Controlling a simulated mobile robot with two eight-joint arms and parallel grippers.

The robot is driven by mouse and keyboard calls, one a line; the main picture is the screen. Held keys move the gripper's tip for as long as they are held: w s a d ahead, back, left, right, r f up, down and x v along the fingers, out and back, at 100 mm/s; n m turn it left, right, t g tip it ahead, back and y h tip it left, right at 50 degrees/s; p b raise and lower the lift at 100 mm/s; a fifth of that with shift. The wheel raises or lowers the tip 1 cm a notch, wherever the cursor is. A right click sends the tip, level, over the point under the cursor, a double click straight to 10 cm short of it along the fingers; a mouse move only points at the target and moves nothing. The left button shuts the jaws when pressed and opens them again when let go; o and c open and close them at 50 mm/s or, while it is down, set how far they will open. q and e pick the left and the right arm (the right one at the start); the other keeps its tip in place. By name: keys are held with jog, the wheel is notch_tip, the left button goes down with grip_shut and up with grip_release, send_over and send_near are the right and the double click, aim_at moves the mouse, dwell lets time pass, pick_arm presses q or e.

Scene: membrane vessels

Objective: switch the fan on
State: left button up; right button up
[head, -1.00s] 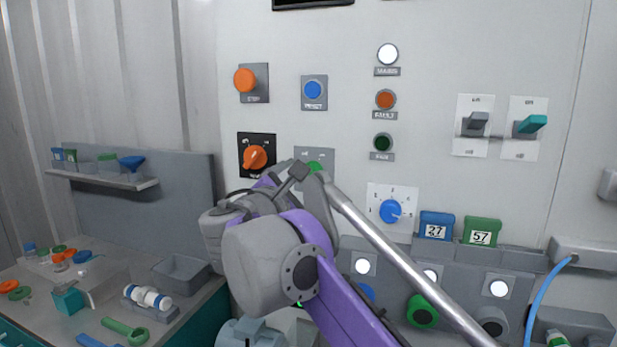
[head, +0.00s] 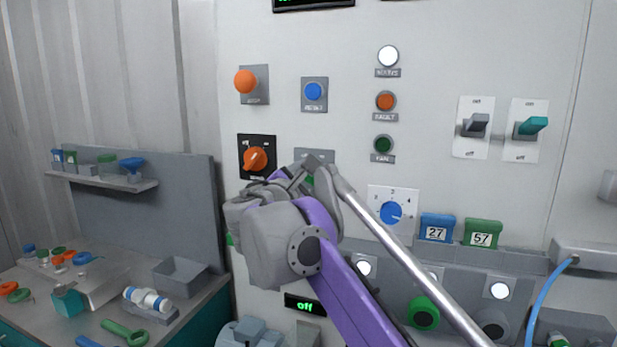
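The fan lamp (head: 383,143) is a dark green round light, low in the lamp column on the white panel, and looks unlit. My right gripper (head: 307,170) is at the panel, in front of a grey plate (head: 315,156) with a green button (head: 309,181). The button is mostly hidden behind the gripper. I cannot tell whether they touch or whether the fingers are open or shut. A small display (head: 305,306) below my arm reads "off" in green. My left gripper is not in view.
Nearby are an orange rotary knob (head: 255,159), a blue reset button (head: 313,91), an orange stop button (head: 246,82) and a blue dial (head: 391,212). Grey (head: 475,125) and teal (head: 533,126) toggle levers are at the right. A cluttered bench (head: 215,292) stands at the left.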

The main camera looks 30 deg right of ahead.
jog(key=c, duration=0.4)
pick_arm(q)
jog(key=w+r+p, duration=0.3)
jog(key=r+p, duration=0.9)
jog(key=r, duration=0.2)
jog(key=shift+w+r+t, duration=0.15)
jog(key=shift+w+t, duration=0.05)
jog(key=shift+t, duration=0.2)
pick_arm(e)
jog(key=shift+o, duration=0.2)
jog(key=shift+r+m, duration=0.1)
jog(key=shift+m, duration=5.9)
jog(key=o, duration=1.3)
jog(key=shift+o, duration=0.2)
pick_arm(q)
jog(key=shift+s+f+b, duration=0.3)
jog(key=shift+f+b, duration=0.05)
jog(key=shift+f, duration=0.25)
pick_arm(e)
jog(key=v, duration=1)
jog(key=shift+s+a, duration=0.25)
jog(key=shift+s, duration=0.1)
